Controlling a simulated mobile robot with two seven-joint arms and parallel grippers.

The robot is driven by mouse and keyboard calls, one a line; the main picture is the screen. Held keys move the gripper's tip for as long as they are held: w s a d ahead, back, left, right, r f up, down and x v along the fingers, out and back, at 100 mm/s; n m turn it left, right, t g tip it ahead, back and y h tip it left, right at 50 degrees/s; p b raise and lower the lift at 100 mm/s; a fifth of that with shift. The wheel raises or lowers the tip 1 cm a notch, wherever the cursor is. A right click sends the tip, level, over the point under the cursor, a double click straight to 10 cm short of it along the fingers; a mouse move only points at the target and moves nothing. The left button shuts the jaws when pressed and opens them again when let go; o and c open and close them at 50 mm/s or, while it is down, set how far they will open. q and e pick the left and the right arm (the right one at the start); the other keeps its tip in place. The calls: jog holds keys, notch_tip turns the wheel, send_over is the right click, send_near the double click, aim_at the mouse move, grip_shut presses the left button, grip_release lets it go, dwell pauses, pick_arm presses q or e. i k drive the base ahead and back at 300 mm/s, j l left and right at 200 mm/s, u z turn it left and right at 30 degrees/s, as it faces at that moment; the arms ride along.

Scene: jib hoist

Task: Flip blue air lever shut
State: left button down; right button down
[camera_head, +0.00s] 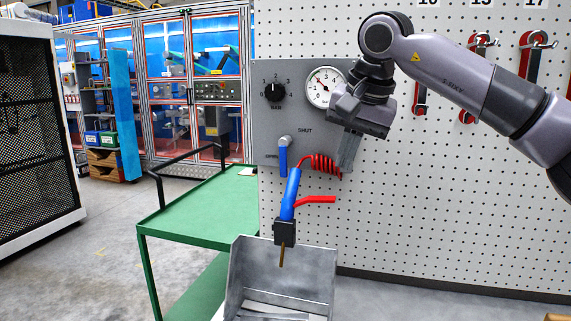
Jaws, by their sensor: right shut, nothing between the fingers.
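The blue air lever (283,160) is on a grey panel (304,119) on the pegboard wall. It hangs straight down from its silver pivot, beside a partly covered label at its lower left that seems to read OPEN. The word SHUT stands to the right of the pivot. My right gripper (347,152) is shut and empty, fingers pointing down, to the right of the lever and apart from it. It covers the panel's right part. My left gripper is not in view.
A black BAR knob (275,91) and a round gauge (324,87) sit above the lever. A blue air gun (290,194) with a red trigger and red coiled hose (326,164) hangs just below, over a grey metal bin (315,260). A green cart (200,210) stands left.

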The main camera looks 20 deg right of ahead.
aim_at(286, 141)
jog(key=k, duration=1)
